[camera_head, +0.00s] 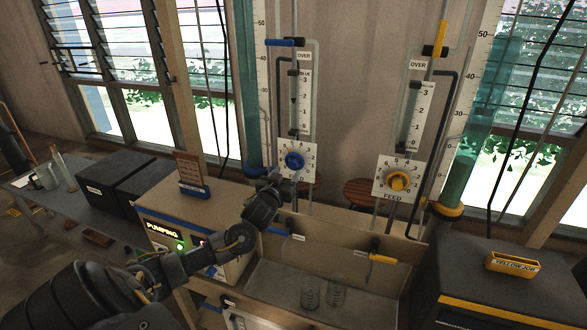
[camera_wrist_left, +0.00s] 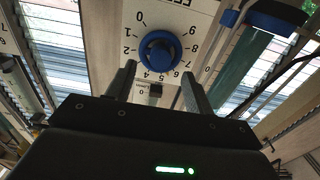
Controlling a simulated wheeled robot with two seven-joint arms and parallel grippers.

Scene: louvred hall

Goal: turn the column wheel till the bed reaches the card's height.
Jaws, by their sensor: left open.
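The blue wheel (camera_head: 294,160) sits on a white numbered dial plate (camera_head: 308,148) below a small vertical scale. A second, yellow wheel (camera_head: 398,181) has its own plate, marked FEED. A teal column (camera_head: 250,130) with a height scale stands left of the blue wheel; I cannot make out its bed level. A brown card (camera_head: 188,166) stands on a blue base; its text is too small to read. My left gripper (camera_head: 277,177) is open just below the blue wheel. In the left wrist view its fingers (camera_wrist_left: 158,75) point at the blue wheel (camera_wrist_left: 160,50), apart at its lower sides. My right gripper is out of view.
A teal column (camera_head: 478,130) stands at the right. A control box marked PUMPING (camera_head: 163,228) is under my left arm. A basin (camera_head: 340,275) holds glass jars (camera_head: 312,293). A yellow box (camera_head: 513,264) sits on the right cabinet. Pipes and valve handles surround the dials.

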